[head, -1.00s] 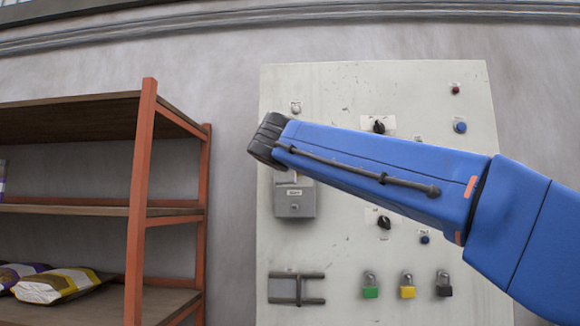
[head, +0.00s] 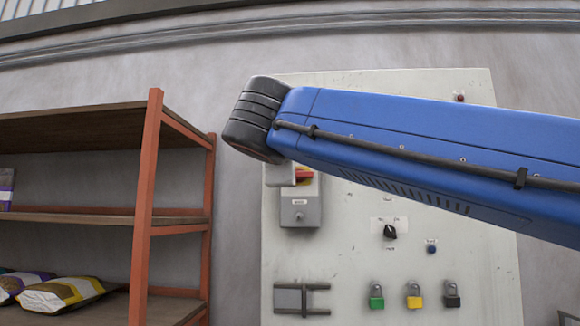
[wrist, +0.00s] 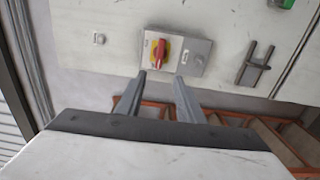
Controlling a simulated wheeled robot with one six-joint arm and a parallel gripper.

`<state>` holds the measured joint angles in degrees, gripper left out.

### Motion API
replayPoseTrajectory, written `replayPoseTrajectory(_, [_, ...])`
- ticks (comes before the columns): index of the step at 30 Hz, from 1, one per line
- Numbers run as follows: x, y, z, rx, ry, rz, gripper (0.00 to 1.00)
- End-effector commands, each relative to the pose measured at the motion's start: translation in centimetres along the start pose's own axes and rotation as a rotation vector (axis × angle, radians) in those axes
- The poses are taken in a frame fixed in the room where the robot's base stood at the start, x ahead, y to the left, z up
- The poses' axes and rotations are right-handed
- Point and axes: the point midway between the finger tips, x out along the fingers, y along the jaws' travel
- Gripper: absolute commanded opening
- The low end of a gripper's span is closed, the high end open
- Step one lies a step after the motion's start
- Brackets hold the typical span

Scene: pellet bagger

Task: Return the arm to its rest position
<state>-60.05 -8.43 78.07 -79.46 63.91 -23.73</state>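My arm (head: 400,140) is a blue link reaching in from the right across the head view, with a black rounded joint (head: 255,120) at its left end. My gripper shows in the wrist view (wrist: 159,77) as two grey fingers apart, with nothing between them. In that view a red and yellow rotary switch (wrist: 157,52) on a grey box (wrist: 192,56) lies beyond the fingertips. In the head view the fingers cannot be made out; the joint and arm hide the upper left of the panel.
A pale wall panel (head: 350,260) carries the grey switch box (head: 301,208), a hasp (head: 301,299), a black knob (head: 390,232) and green (head: 376,296), yellow (head: 414,297) and black (head: 452,295) padlocks. An orange-framed shelf (head: 148,200) with bags (head: 62,292) stands at left.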

Motion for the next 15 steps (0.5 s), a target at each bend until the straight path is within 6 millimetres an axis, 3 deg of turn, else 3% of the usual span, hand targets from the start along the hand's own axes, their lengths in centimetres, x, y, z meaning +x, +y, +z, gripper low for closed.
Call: replayPoseTrajectory(15, [-0.76, -0.04, -0.01, 0.0, 0.0, 0.0, 0.34])
